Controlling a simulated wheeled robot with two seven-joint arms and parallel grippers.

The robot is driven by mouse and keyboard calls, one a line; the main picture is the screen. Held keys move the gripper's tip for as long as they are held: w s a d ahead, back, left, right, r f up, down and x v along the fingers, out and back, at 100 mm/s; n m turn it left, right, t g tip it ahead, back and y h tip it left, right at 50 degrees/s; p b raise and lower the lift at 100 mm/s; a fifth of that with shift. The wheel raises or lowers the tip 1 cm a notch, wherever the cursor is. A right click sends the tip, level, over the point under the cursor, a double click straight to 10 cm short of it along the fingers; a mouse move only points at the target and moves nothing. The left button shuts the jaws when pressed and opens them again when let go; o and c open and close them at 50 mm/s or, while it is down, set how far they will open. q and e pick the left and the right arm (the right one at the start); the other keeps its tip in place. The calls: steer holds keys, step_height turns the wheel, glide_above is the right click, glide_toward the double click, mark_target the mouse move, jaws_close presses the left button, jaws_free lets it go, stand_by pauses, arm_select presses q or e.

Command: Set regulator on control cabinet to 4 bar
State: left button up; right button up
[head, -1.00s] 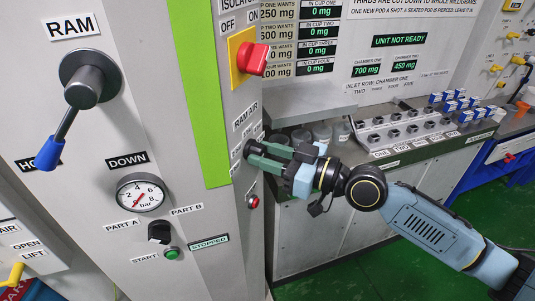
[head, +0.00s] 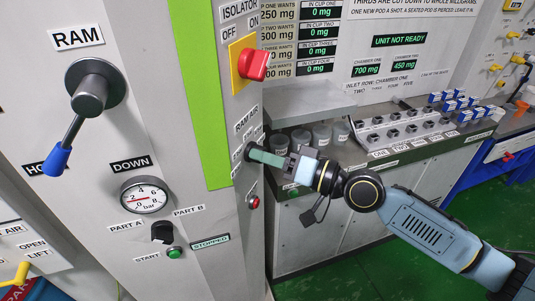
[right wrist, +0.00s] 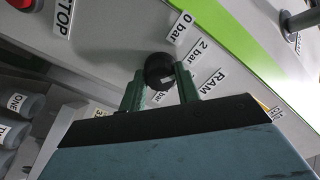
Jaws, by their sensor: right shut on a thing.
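The regulator is a round black knob (right wrist: 158,68) on the side face of the grey control cabinet (head: 105,215). Labels reading 0 bar, 2 bar and RAM stand around it in the right wrist view; another bar label is partly hidden by the fingers. My right gripper (head: 252,153) is shut on the knob, with one green finger on each side of it in the right wrist view (right wrist: 161,82). In the head view the fingers largely hide the knob. The round pressure gauge (head: 146,196) on the cabinet front has its red needle pointing left, at the low part of the scale. My left gripper is not in view.
A red isolator switch (head: 253,63) on a yellow plate sits above my right gripper, and a small red button (head: 253,202) sits below it. A blue-tipped ram lever (head: 75,130) is on the front. A bench with cups (head: 322,133) stands behind my right gripper.

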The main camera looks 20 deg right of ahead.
steer(key=shift+r+m+p, duration=0.15)
steer(key=shift+m+p, duration=2.05)
steer(key=shift+m, duration=3)
steer(key=shift+r+m+p, duration=0.1)
steer(key=shift+m+p, duration=2.1)
steer(key=shift+m, duration=3)
steer(key=o, duration=1)
steer(key=shift+c, duration=0.2)
steer(key=shift+f, duration=0.1)
steer(key=b+v, duration=0.4)
steer(key=v, duration=0.9)
steer(key=shift+s+d, duration=0.2)
